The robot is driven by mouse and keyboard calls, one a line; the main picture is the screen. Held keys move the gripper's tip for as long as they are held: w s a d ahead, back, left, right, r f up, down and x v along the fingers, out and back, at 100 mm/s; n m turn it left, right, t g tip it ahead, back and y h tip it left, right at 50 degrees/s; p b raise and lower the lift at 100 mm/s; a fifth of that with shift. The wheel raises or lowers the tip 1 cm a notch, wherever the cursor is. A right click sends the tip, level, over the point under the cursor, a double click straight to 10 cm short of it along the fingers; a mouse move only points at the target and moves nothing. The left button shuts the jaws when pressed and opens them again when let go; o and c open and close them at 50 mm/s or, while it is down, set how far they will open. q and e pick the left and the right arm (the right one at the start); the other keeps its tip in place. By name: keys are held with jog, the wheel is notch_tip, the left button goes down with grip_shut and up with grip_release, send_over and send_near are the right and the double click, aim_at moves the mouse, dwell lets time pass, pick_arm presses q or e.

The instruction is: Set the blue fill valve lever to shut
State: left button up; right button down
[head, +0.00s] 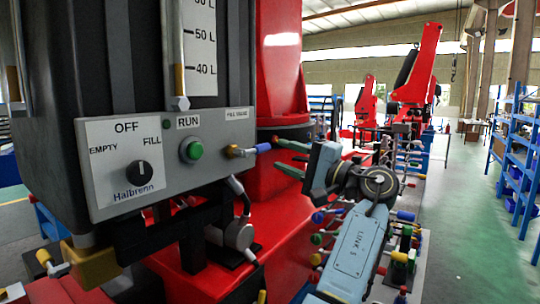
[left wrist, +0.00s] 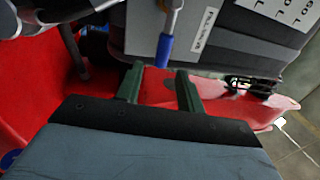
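The blue fill valve lever (head: 263,147) sticks out to the right from a brass fitting at the right end of the grey control panel (head: 216,172), under a small label. It also shows in the left wrist view (left wrist: 164,50), pointing down toward my gripper. My left gripper (head: 276,153) is open and empty, its green fingers facing the lever's end. In the left wrist view the gripper (left wrist: 160,69) has the lever's tip in line with the gap between its fingertips. I cannot tell whether they touch. My right gripper is not in view.
The panel also carries a black knob (head: 139,173) and a green button (head: 191,149). A dark tank (head: 65,90) with a gauge stands above it. Red crane parts (head: 280,60) lie behind. Several coloured valve handles crowd around my arm. The green floor (head: 465,210) at right is clear.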

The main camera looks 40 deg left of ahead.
pick_arm(q)
jog(key=b+v, duration=0.1)
jog(key=v, duration=0.6)
jog(key=shift+d+f, duration=0.1)
